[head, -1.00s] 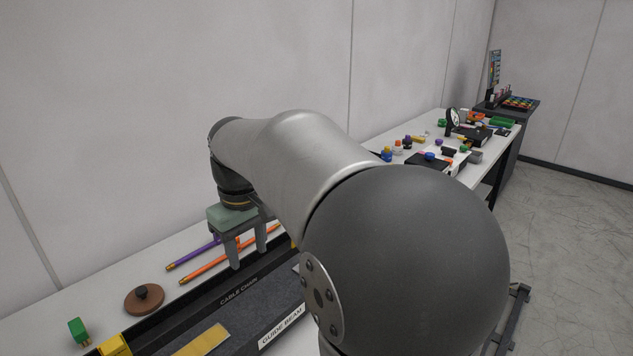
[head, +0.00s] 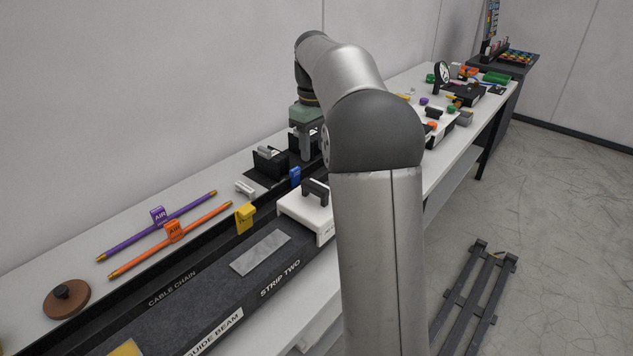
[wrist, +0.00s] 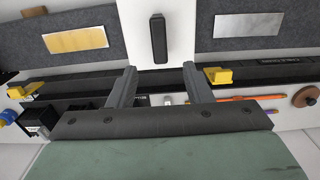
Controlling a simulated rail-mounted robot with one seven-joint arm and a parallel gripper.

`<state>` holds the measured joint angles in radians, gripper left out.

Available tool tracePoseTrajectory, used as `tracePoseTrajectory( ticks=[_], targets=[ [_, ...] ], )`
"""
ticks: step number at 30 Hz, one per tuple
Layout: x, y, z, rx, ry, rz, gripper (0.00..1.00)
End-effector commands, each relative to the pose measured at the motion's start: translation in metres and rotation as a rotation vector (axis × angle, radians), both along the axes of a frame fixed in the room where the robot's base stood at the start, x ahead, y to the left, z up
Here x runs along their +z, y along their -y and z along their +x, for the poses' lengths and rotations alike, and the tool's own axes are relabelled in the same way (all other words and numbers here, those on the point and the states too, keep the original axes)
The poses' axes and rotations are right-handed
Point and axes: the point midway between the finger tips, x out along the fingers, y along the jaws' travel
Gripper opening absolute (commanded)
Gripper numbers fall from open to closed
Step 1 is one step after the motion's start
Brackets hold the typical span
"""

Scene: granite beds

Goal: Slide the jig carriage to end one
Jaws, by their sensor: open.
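The jig carriage (head: 303,211) is a white block with a black bar handle (head: 316,190) on the dark guide beam. My arm hides its right part in the head view. In the wrist view the carriage (wrist: 180,35) is upper centre, its handle (wrist: 158,38) upright in the picture, between a yellow strip (wrist: 75,40) and a silver strip (wrist: 247,25). My gripper (head: 304,152) points down beyond the carriage in the head view. In the wrist view my gripper's fingers (wrist: 158,70) are spread, with the handle ahead of the gap and nothing between them.
The silver strip (head: 260,252) lies on the beam. A yellow block (head: 244,217) and a blue piece (head: 295,176) stand along the cable-chain channel. Purple (head: 158,225) and orange (head: 172,240) air lines and a brown disc (head: 66,298) lie behind. Black fixtures (head: 270,162) stand near the gripper.

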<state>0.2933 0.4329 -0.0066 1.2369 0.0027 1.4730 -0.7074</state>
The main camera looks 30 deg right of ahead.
Motion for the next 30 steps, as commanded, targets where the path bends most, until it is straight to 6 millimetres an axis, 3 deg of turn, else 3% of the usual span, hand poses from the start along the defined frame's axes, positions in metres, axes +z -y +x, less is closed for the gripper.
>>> tracePoseTrajectory(
  ticks=[6, 15, 28, 30],
  targets=[
    [-0.049, -0.001, -0.001, 0.000, -0.004, 0.002, 0.45],
    [-0.095, 0.000, 0.000, -0.001, 0.000, 0.001, 0.45],
    [-0.105, 0.000, 0.000, -0.001, 0.001, -0.001, 0.45],
    [-0.105, 0.000, 0.000, -0.001, 0.001, -0.001, 0.26]
  ],
)
